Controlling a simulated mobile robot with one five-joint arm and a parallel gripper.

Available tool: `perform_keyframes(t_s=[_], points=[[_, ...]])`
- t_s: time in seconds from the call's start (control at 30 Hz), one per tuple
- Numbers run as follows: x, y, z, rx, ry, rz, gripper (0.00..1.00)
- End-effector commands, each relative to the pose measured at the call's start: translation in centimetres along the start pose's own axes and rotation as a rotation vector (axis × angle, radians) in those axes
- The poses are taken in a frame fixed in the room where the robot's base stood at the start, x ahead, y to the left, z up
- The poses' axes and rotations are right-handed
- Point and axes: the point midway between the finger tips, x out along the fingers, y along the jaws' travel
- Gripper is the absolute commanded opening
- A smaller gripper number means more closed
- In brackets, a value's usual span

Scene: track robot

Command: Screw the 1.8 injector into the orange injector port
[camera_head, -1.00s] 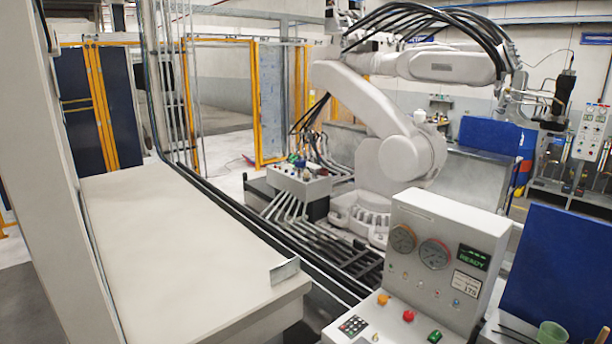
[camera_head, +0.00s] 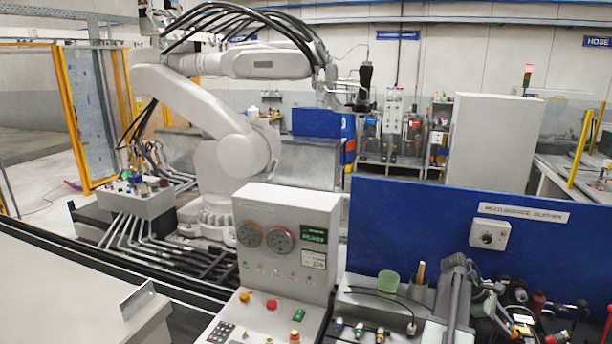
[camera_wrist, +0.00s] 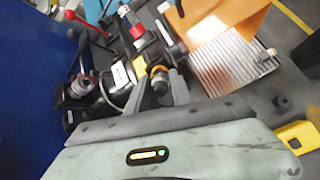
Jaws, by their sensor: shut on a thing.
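In the wrist view, my gripper (camera_wrist: 158,74) is shut on a small dark cylinder with a yellow-orange band (camera_wrist: 159,84), held between its two grey fingers. It may be the 1.8 injector, but its marking is too blurred to read. The orange injector port cannot be picked out with certainty in either view. In the head view, a grey jointed shape that may be part of my arm stands at the lower right, among cluttered parts at the bench.
A blue panel (camera_head: 400,225) with a labelled switch box (camera_head: 490,235) stands behind the bench. A gauge console (camera_head: 285,225) is left of it, beside a green cup (camera_head: 388,284). The wrist view shows a ribbed metal plate (camera_wrist: 235,60) and an orange panel (camera_wrist: 228,18).

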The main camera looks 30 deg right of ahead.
Motion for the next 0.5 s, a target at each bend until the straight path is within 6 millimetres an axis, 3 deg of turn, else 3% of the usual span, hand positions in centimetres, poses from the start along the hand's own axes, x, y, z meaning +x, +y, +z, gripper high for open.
perform_keyframes(t_s=[0.13, 0.5], points=[[0.02, 0.00, -0.02, 0.154, 0.001, 0.000, 0.00], [0.02, -0.01, -0.02, 0.167, 0.001, 0.000, 0.00]])
